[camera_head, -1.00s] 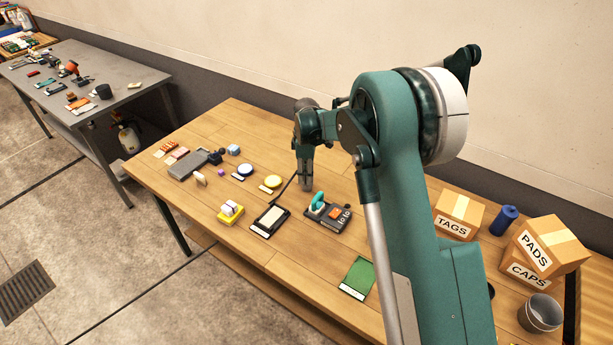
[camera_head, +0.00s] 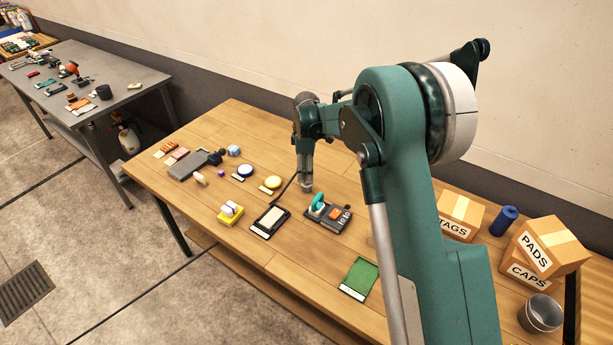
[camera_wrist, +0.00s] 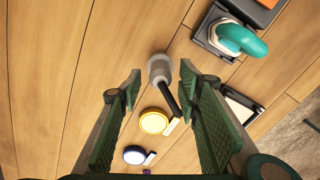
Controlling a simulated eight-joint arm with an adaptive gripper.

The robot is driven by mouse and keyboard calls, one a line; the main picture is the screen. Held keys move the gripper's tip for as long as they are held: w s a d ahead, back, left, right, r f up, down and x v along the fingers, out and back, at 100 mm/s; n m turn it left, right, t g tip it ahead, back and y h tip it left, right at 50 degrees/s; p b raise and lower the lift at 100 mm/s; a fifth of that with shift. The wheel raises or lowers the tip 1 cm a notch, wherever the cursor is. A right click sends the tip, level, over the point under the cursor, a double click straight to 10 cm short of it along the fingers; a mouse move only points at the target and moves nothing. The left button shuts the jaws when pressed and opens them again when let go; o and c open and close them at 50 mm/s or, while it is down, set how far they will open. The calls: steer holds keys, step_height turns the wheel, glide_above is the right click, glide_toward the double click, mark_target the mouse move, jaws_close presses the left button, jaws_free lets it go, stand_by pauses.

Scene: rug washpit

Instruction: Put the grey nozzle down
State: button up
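The grey nozzle (camera_wrist: 158,68), with a dark stem (camera_wrist: 173,103), shows in the wrist view between and beyond my fingertips. Small gaps show on both sides of it. In the head view the grey nozzle (camera_head: 306,187) is at the table top, just below my gripper (camera_head: 306,170). My gripper is open in the wrist view (camera_wrist: 160,76), its two green ridged pads apart. Whether the nozzle stands fully upright is hard to tell.
A dark tray (camera_head: 341,218) with a teal-handled tool is close on the right. A yellow disc (camera_head: 271,182), blue disc (camera_head: 244,171) and black-framed pad (camera_head: 268,222) lie nearby. Boxes (camera_head: 545,245) stand far right. Bare wood lies behind my gripper.

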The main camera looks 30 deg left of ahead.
step_height(320, 180, up, 10)
steer(key=shift+f, duration=0.25)
stand_by(0.7)
stand_by(0.4)
